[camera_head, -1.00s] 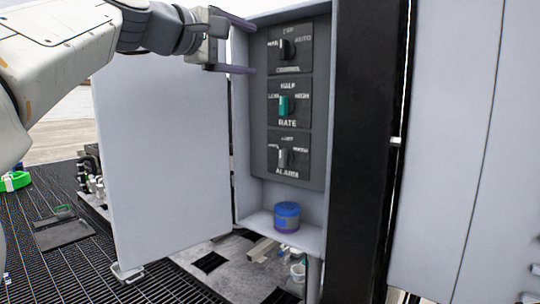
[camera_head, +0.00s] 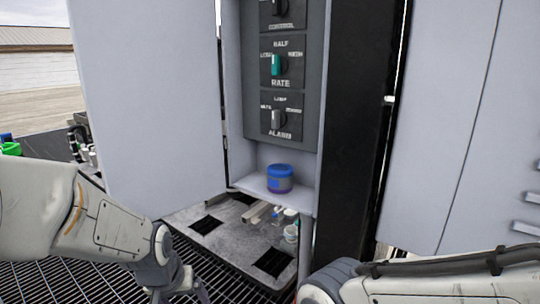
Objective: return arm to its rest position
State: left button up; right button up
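My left arm (camera_head: 110,225) comes in low from the left, bent downward in front of the open cabinet door. Its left gripper (camera_head: 188,292) is at the bottom edge, partly cut off, over the floor grating and apart from the cabinet; its finger opening is unclear. My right arm (camera_head: 430,290) lies along the bottom right. Its gripper is out of view. The control panel (camera_head: 252,110) shows a RATE knob (camera_head: 276,65) with a teal handle and an ALARM knob (camera_head: 278,119) below it. The CONTROL knob (camera_head: 277,7) is cut off at the top.
The cabinet door (camera_head: 150,100) stands open to the left. A blue jar (camera_head: 280,178) sits on the cabinet's lower shelf. Below it are a grey plate with dark square holes (camera_head: 207,225) and small fittings (camera_head: 290,232). A black post (camera_head: 355,130) stands to the right.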

pick_arm(q)
jog(key=s+f+m+g, duration=0.1)
jog(key=s+f+m, duration=0.1)
jog(key=s+f, duration=0.3)
jog(key=s+d+r+m+g, duration=0.1)
jog(key=s+d+r+m, duration=0.2)
jog(key=s+d, duration=0.3)
jog(key=s+d+r+m+g, duration=0.1)
jog(key=s+d+r+m, duration=0.3)
jog(key=s+d, duration=0.3)
jog(key=shift+s+r+g+h, duration=0.2)
jog(key=shift+s+g+h, duration=0.1)
jog(key=shift+s+g, duration=0.1)
